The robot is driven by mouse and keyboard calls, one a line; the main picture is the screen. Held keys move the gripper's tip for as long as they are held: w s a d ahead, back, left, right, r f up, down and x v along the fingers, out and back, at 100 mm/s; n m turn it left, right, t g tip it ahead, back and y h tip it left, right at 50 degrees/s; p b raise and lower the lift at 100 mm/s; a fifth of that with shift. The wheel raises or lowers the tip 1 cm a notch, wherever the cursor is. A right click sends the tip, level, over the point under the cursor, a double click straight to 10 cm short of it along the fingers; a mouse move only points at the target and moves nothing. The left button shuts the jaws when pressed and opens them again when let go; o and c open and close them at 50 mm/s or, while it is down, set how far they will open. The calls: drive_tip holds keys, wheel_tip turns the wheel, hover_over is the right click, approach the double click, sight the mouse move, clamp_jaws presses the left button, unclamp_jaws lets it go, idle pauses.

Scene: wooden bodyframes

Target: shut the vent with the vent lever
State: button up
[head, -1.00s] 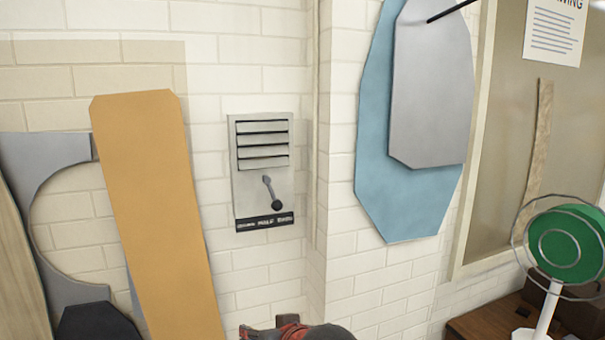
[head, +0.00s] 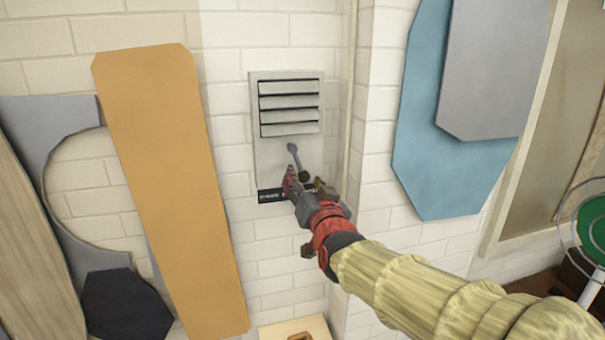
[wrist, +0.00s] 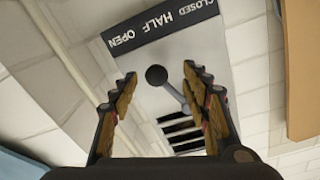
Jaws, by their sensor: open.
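The vent (head: 289,100) is a grey wall panel with horizontal slats and dark gaps between them. Below the slats is the vent lever (head: 294,156), a grey arm; my gripper (head: 304,180) hides its lower end in the head view. In the wrist view, the lever's dark round knob (wrist: 156,75) shows between my open fingers (wrist: 160,82), and I see no clear contact. The label strip (wrist: 160,22) reads CLOSED, HALF, OPEN. The lever leans towards the OPEN end, its knob between HALF and OPEN.
A tan board (head: 172,180) leans on the brick wall left of the vent. Blue (head: 425,160) and grey (head: 495,70) panels hang to the right, past a wall corner. A green fan (head: 594,225) stands at the right edge.

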drive_tip(key=shift+p+x, duration=0.3)
drive_tip(key=shift+x, duration=1.15)
drive_tip(key=shift+c, duration=0.5)
drive_tip(key=c, duration=1)
drive_tip(key=shift+c, duration=0.6)
drive_tip(key=shift+r, duration=0.15)
clamp_jaws()
